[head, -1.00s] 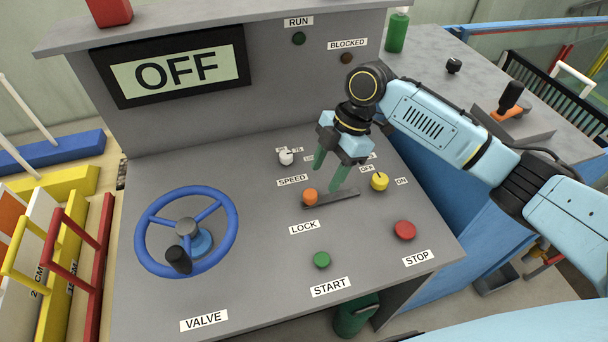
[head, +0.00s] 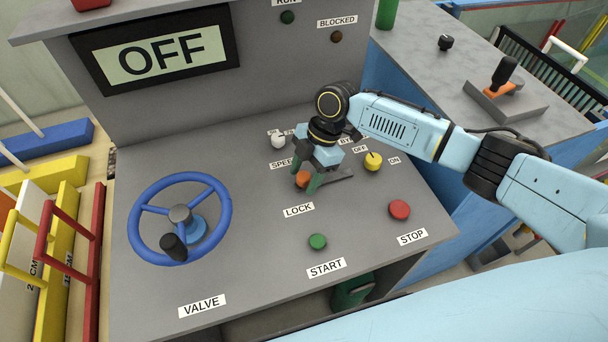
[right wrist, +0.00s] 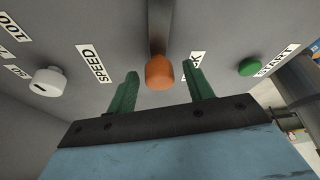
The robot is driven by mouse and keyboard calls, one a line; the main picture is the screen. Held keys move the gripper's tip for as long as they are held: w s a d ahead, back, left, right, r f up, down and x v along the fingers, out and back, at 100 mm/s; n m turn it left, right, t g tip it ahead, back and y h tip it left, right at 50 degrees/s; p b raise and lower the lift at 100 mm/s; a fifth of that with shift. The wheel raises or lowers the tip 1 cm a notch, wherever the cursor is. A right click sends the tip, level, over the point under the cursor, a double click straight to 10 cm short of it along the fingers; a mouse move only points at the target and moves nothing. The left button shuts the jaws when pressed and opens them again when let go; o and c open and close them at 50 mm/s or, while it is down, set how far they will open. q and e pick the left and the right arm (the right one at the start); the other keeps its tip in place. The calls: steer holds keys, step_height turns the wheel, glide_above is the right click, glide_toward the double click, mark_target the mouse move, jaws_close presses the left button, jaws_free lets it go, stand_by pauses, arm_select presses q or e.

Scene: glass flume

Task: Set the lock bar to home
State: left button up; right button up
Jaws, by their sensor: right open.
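The lock bar is a dark grey bar (head: 336,176) with an orange knob (head: 302,180) at its left end, above the LOCK label (head: 298,210) on the sloped grey panel. In the right wrist view the orange knob (right wrist: 160,72) sits between the green fingers, with a gap on both sides, and the bar (right wrist: 160,28) runs away from it. My right gripper (head: 307,182) is open around the knob. In the right wrist view the right gripper (right wrist: 162,90) shows both fingers apart. My left gripper is not in view.
A white speed knob (head: 278,141), a yellow switch (head: 372,161), a red STOP button (head: 399,210) and a green START button (head: 317,242) surround the bar. A blue valve wheel (head: 137,232) stands at the left. The display (head: 158,54) reads OFF.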

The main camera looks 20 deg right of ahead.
steer(key=shift+a+f, duration=0.15)
steer(key=shift+f, duration=0.25)
steer(key=shift+c, duration=0.3)
jaws_close()
steer(key=shift+w+d, duration=0.1)
steer(key=shift+d, duration=2.15)
steer(key=shift+o, duration=0.3)
jaws_free()
steer(key=v, duration=1.3)
steer(key=shift+r, duration=0.15)
steer(key=shift+d, duration=0.1)
